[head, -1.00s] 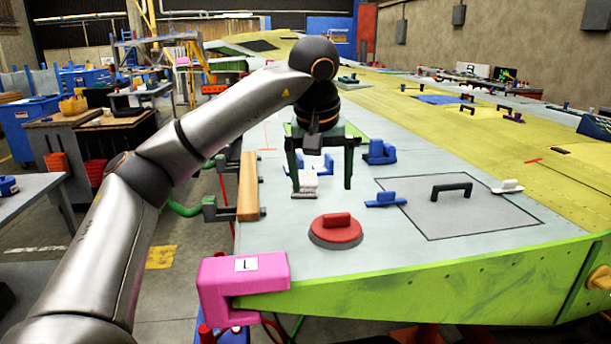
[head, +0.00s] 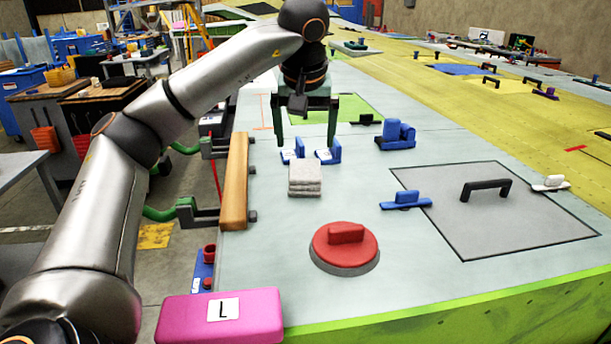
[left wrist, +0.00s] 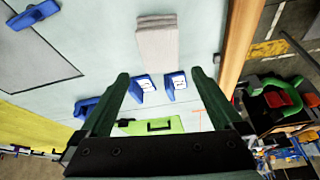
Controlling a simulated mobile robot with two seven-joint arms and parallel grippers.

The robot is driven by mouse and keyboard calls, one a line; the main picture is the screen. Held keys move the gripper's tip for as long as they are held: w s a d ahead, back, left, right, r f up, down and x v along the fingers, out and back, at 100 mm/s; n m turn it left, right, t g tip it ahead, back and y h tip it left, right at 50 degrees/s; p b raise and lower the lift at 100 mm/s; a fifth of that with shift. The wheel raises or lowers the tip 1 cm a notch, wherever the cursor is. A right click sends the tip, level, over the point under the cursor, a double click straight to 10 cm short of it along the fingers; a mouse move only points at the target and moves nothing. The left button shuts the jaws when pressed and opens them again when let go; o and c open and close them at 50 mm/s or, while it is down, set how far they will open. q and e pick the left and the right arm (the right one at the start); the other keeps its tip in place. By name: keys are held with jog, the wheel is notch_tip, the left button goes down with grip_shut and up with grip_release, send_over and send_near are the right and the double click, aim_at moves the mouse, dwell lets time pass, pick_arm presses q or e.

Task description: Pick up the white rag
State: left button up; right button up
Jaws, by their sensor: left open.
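The white rag (head: 305,178) is a folded, greyish-white stack lying flat on the pale wing panel. It also shows in the left wrist view (left wrist: 157,42), near the top of the picture. My left gripper (head: 306,142) is open and empty, its two dark green fingers spread and pointing down. In the head view it appears behind the rag, apart from it. In the left wrist view the fingers (left wrist: 158,82) reach toward the rag without touching it. My right gripper is in neither view.
Two blue brackets (head: 329,154) stand just behind the rag. A red-handled disc (head: 345,246) lies in front of it, and a wooden bar (head: 235,180) runs along the left edge. A blue clamp (head: 396,134) and a grey panel with a black handle (head: 485,189) are to the right.

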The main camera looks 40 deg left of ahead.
aim_at(306, 167)
pick_arm(q)
jog(key=x, duration=0.9)
jog(key=shift+f, duration=0.35)
jog(key=shift+r, duration=0.1)
jog(key=c, duration=1.2)
jog(key=shift+o, duration=0.2)
jog(key=shift+r, duration=0.65)
jog(key=d+r+p, duration=0.1)
jog(key=d+r, duration=1)
jog(key=d, duration=0.3)
jog(key=shift+r, duration=0.35)
